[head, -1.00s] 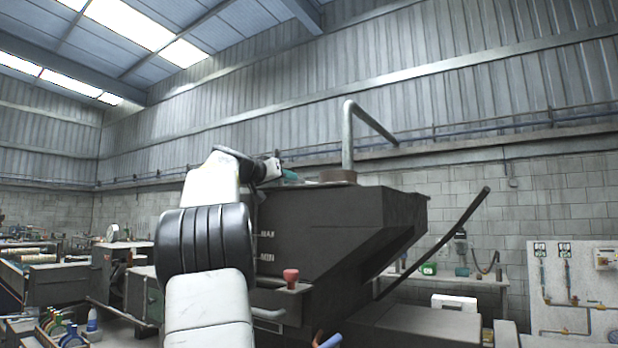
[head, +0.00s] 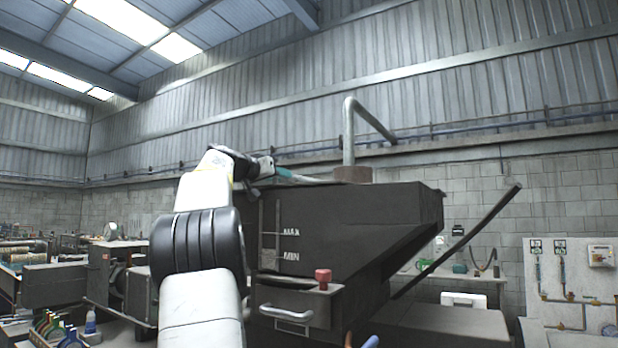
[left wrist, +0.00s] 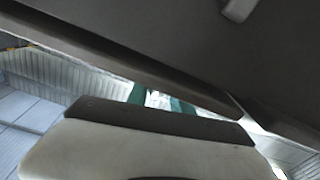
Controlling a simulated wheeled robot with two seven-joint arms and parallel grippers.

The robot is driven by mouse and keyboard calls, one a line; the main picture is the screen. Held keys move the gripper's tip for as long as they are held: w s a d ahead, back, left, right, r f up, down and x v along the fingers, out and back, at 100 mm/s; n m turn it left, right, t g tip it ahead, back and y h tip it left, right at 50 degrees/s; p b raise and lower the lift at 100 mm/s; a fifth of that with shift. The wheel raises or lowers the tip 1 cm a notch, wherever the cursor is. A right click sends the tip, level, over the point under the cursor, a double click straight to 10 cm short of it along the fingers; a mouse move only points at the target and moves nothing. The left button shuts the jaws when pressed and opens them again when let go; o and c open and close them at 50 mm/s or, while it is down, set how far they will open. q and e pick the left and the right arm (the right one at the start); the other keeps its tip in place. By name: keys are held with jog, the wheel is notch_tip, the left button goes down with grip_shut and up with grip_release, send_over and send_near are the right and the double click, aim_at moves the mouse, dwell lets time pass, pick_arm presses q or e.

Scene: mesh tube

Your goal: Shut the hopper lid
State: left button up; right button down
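The dark grey hopper (head: 345,225), marked MAX and MIN on its front, stands in the middle of the head view. A long dark thin piece (head: 468,237) slants up and out to its right, seen edge-on; I cannot tell whether it is the lid. My left gripper (head: 287,173) is at the hopper's upper left edge, its teal fingertips level with the top. In the left wrist view the two teal fingers (left wrist: 158,99) stand apart with nothing between them. A broad dark panel (left wrist: 160,35) with a pale fitting fills the top there.
A grey bent pipe (head: 348,135) rises behind the hopper. A red knob (head: 323,278) and metal handle (head: 286,313) stick out in front. A workbench (head: 470,276) and a white wall panel (head: 566,285) are at right; other machines stand at left.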

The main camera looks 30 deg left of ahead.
pick_arm(q)
jog(key=shift+o, duration=0.7)
jog(key=shift+a, duration=0.1)
jog(key=s, duration=0.7)
jog(key=shift+s+a, duration=0.2)
jog(key=shift+s, duration=0.15)
jog(key=shift+s+f, duration=0.1)
